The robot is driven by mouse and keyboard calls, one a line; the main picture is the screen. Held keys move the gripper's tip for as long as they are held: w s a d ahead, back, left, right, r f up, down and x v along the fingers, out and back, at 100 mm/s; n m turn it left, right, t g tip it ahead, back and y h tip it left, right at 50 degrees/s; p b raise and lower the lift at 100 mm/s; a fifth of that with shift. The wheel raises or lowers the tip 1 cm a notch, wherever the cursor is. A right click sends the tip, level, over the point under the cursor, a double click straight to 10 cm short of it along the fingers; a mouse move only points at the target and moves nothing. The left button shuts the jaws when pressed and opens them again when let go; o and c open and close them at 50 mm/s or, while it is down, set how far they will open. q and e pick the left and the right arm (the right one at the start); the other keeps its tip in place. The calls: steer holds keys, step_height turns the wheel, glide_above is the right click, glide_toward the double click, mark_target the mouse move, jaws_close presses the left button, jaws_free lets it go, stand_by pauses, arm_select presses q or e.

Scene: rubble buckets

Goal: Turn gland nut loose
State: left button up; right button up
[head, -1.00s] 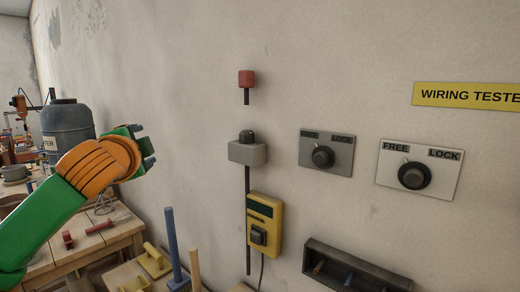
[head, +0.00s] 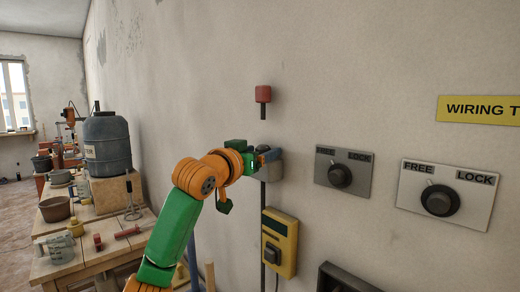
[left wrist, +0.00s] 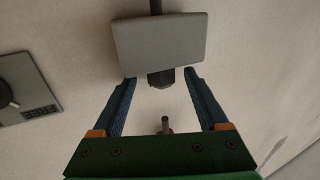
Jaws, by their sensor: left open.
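The gland nut (left wrist: 161,78) is a dark, short, round piece on the grey wall box (left wrist: 160,42). In the head view my left gripper (head: 266,155) is in front of the nut and hides it, and only part of the grey box (head: 274,172) shows. In the left wrist view the two blue fingers (left wrist: 160,92) are open. Their tips are on either side of the nut, with visible gaps in that picture; I cannot tell the depth. My right gripper is not in view.
A red block on a dark stem (head: 263,94) is on the wall above the box. A yellow meter (head: 279,243) hangs below. Two FREE/LOCK knob panels (head: 343,172) (head: 444,195) are to the right. A wooden bench (head: 90,255) with a blue-grey barrel (head: 107,145) stands left.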

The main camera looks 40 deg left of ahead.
arm_select(q)
steer(key=shift+s, duration=0.2)
steer(key=c, duration=0.4)
jaws_close()
steer(key=shift+d+r+n+y+p, duration=0.1)
steer(key=shift+n+y+p, duration=0.3)
steer(key=shift+y, duration=0.4)
steer(key=shift+n+g+y, duration=0.4)
steer(key=shift+o, duration=2)
jaws_free()
steer(key=shift+w, duration=0.1)
